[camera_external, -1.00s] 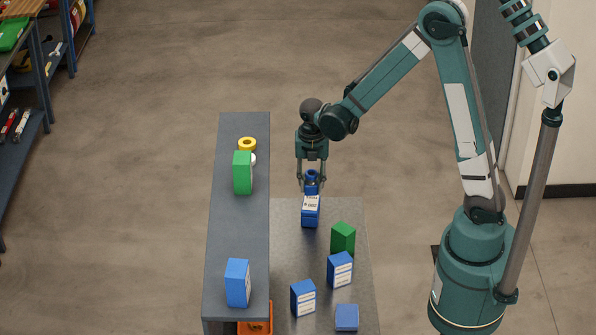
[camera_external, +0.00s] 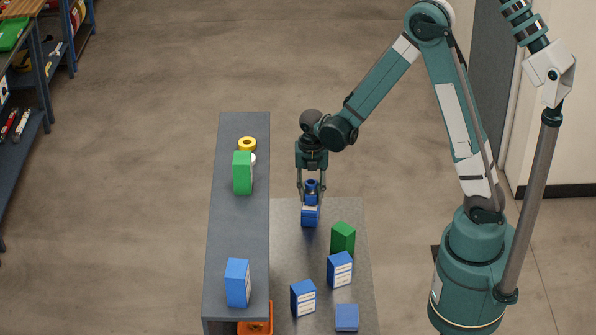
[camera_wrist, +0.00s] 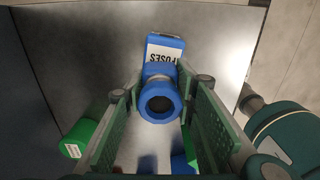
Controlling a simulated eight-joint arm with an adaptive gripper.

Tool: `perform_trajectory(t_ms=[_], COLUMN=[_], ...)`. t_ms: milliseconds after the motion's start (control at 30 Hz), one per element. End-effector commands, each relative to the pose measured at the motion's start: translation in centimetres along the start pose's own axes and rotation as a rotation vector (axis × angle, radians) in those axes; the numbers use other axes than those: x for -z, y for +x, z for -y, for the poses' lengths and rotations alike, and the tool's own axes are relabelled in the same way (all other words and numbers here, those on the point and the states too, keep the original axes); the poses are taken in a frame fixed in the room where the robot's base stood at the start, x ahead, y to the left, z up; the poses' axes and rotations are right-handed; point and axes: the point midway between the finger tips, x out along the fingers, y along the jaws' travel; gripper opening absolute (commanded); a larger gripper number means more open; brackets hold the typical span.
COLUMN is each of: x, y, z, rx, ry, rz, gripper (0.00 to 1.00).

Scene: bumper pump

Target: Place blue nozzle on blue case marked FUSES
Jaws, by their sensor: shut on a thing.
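The blue nozzle (camera_external: 311,187) is held upright between the fingers of my gripper (camera_external: 311,196). In the wrist view the nozzle (camera_wrist: 160,99) shows its round dark opening between the green finger pads. The blue case marked FUSES (camera_external: 310,217) stands on the grey metal surface directly below the nozzle. In the wrist view the case (camera_wrist: 166,47) shows its white label reading FUSES just beyond the nozzle. The nozzle overlaps the top of the case in the external view; I cannot tell whether they touch.
A green block (camera_external: 343,238) and several blue boxes, one here (camera_external: 340,269), stand nearer the front on the metal surface (camera_external: 287,245). The raised dark shelf (camera_external: 236,222) at left holds a green box (camera_external: 242,173), a yellow ring (camera_external: 247,144) and a blue box (camera_external: 237,283).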

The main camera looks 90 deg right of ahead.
Motion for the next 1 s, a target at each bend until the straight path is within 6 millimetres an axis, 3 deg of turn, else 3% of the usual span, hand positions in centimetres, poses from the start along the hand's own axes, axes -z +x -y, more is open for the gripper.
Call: perform_trajectory(t_ms=[333,367,467,1000], x=[-0.01,-0.01,-0.01,-0.01], y=[0.35,0.36,0.27,-0.12], z=[-0.01,-0.01,-0.01,-0.01], rx=[0.0,0.0,0.0,0.0], ry=[0.0,0.0,0.0,0.0], rz=[0.0,0.0,0.0,0.0], gripper=[0.12,0.29,0.42,0.42])
